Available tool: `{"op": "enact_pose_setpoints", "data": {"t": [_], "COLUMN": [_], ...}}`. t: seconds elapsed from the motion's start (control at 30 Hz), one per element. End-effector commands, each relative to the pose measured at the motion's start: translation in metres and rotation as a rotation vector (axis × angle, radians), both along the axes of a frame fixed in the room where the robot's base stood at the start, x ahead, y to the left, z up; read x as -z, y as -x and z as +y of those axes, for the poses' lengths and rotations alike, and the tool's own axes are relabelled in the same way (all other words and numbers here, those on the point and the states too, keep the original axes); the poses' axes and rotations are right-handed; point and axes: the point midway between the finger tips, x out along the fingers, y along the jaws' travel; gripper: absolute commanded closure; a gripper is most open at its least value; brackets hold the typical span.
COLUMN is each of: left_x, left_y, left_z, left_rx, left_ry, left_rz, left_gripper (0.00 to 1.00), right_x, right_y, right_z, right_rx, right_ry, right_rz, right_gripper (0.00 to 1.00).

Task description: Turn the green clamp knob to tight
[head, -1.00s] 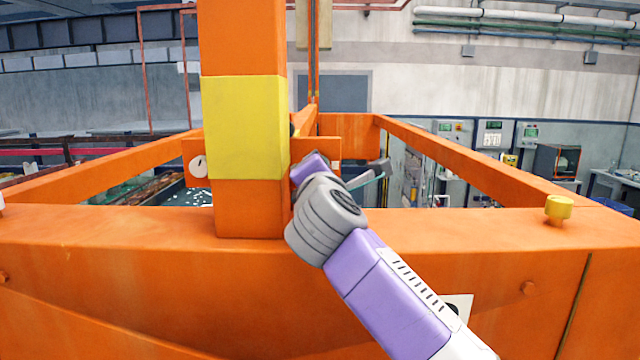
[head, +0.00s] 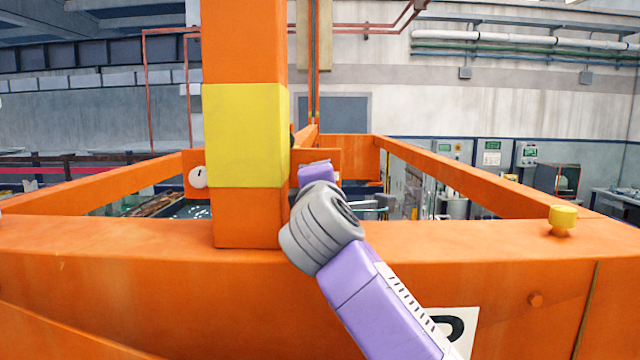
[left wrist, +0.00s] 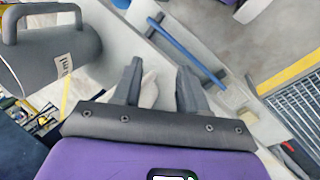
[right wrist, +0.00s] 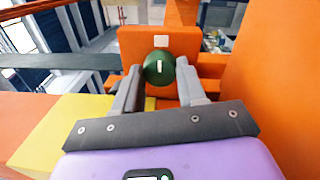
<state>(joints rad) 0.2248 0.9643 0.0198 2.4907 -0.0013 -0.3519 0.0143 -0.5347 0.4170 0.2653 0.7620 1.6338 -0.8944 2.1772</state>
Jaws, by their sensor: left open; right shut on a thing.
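The green clamp knob (right wrist: 158,68) is round, with a white pointer line standing nearly upright in the right wrist view. It sits in front of an orange plate (right wrist: 130,42) with a small pale square above it. My right gripper (right wrist: 160,76) has its two fingers on either side of the knob, shut on it. In the head view my right arm reaches past the orange post, and the green knob and fingertips are hidden. My left gripper (left wrist: 158,78) is open and empty in the left wrist view, and it is outside the head view.
An orange post with a yellow band (head: 245,135) stands just left of my right wrist. A wide orange beam (head: 130,240) crosses in front. A white round dial (head: 198,177) sits left of the post, and a yellow knob (head: 563,218) on the beam at right.

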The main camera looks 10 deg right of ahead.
Motion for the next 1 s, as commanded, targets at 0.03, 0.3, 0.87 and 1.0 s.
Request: {"op": "enact_pose_setpoints", "data": {"t": [0.03,0.3,0.87,1.0], "left_x": [0.000,0.000,0.014,0.025], "left_y": [0.000,0.000,0.000,0.000], "left_z": [0.000,0.000,0.000,0.000], "left_rx": [0.000,0.000,0.000,0.000], "left_ry": [0.000,0.000,0.000,0.000], "left_rz": [0.000,0.000,0.000,0.000], "left_gripper": [0.57,0.57,0.57,0.57], "right_x": [0.000,0.000,0.003,0.006], "right_y": [0.000,0.000,0.022,0.046], "right_z": [-0.001,-0.001,0.004,0.008], "right_rx": [0.003,0.004,-0.002,0.000], "right_ry": [0.000,0.001,0.000,0.001], "right_rz": [0.001,0.003,-0.002,-0.001], "right_gripper": [0.90,0.47,0.34,0.34]}}
